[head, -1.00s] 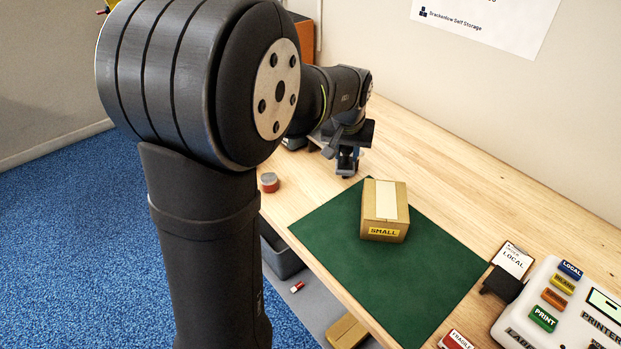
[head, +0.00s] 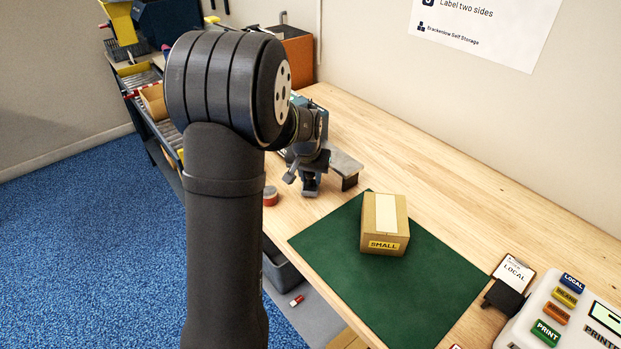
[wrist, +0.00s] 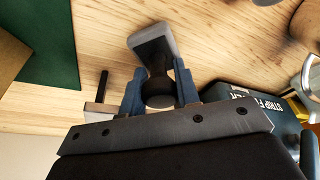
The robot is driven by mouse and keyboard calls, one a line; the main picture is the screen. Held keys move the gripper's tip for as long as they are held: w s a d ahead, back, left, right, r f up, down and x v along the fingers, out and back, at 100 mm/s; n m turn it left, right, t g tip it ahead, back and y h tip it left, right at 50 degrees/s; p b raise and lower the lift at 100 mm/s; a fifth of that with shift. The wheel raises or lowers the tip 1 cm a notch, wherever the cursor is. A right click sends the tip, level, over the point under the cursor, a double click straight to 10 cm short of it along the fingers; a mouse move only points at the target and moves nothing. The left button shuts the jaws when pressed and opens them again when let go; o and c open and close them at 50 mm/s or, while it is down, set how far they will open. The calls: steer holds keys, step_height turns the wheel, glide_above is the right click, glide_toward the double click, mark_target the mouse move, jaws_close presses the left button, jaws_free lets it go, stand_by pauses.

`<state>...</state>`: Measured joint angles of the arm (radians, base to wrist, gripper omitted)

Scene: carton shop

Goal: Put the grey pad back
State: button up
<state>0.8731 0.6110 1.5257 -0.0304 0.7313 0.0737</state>
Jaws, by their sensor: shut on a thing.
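My gripper (head: 309,184) is above the wooden table, left of the green mat. In the wrist view its two blue fingers (wrist: 159,88) are shut around the dark round grip of a tool. The tool's flared dark head with a grey edge, which looks like the grey pad (wrist: 152,46), sticks out past the fingers, tilted. In the head view a small grey piece (head: 291,177) shows at the gripper's left side. A grey-topped stand (head: 345,162) is just right of the gripper. I cannot tell whether the pad touches anything.
A small carton (head: 384,225) sits on the green mat (head: 420,285). A red-and-grey tape roll (head: 270,195) is close left of the gripper. The label printer (head: 560,315) is at front right.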

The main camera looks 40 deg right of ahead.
mark_target(308, 192)
steer(key=shift+f, duration=0.5)
steer(key=shift+f, duration=0.15)
steer(key=o, duration=0.9)
steer(key=v, duration=1.2)
steer(key=shift+d, duration=0.1)
